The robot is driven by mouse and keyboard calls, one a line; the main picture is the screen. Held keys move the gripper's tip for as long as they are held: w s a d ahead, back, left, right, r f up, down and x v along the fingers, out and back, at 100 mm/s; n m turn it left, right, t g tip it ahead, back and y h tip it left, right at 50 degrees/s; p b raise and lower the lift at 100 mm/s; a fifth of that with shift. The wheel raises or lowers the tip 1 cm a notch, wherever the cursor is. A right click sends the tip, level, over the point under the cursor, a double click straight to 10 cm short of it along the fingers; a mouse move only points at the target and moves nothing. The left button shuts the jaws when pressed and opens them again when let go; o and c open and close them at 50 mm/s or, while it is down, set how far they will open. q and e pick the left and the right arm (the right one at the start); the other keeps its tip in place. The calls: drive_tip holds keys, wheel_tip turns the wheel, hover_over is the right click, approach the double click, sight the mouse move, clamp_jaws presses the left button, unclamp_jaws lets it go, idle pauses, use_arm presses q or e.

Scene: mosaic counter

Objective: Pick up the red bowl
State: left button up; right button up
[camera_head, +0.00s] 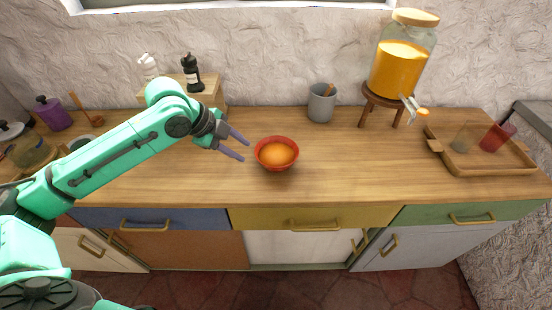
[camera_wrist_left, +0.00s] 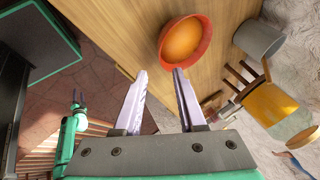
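The red bowl (camera_head: 277,153) stands upright on the wooden counter near its middle; its inside looks orange. My left gripper (camera_head: 246,149) is open, with its purple fingers pointing right toward the bowl. The fingertips are close to the bowl's left side, apart from it, with nothing between them. In the left wrist view the bowl (camera_wrist_left: 185,42) lies beyond the fingertips of the open left gripper (camera_wrist_left: 160,72), nearer the right finger.
Behind the bowl stand a grey cup (camera_head: 321,103) and an orange drink dispenser (camera_head: 398,72) on a wooden stool (camera_head: 383,98). A wooden tray (camera_head: 483,160) with glasses is at the right. Bottles (camera_head: 192,73) stand on a box behind my arm. The counter right of the bowl is clear.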

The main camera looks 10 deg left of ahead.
sight(270, 168)
use_arm(q)
drive_tip(key=p+x, duration=0.1)
drive_tip(key=x, duration=0.3)
drive_tip(key=p+x, duration=0.1)
drive_tip(key=x, duration=0.4)
drive_tip(key=p+x, duration=0.1)
drive_tip(key=x, duration=0.4)
drive_tip(key=shift+s+d, duration=0.1)
drive_tip(key=shift+d, duration=0.3)
drive_tip(key=shift+f, duration=0.15)
clamp_jaws()
